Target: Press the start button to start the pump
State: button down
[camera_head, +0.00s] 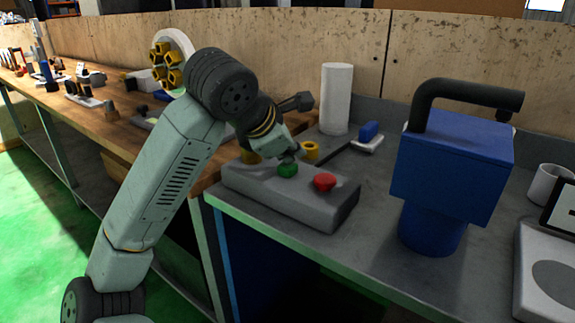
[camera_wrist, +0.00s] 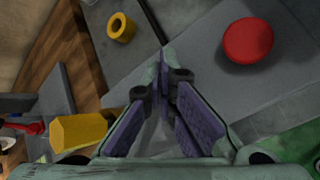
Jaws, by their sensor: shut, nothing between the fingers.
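The grey control box (camera_head: 250,182) lies at the bench's front edge in the head view. It carries a green button (camera_head: 287,171) and, to its right, a red button (camera_head: 324,182). My gripper (camera_head: 289,157) is shut and empty, with its tips at or just above the green button; I cannot tell whether they touch it. In the wrist view the closed fingers (camera_wrist: 165,58) point over the grey surface, with the red button (camera_wrist: 248,40) to their right. The green button cannot be made out for sure there; the fingers may hide it.
A yellow ring (camera_head: 311,150) lies behind the box, and a yellow part (camera_head: 250,156) sits left of my gripper. A white cylinder (camera_head: 336,98) stands at the back. A blue pump unit (camera_head: 452,170) with a black pipe stands to the right.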

aim_at(291, 166)
jog(key=shift+f+b, duration=0.4)
dwell(0.6)
jog(key=shift+r+p, duration=0.6)
jog(key=shift+r, duration=0.45)
jog(key=shift+r+p, duration=1.6)
jog(key=shift+r, duration=0.9)
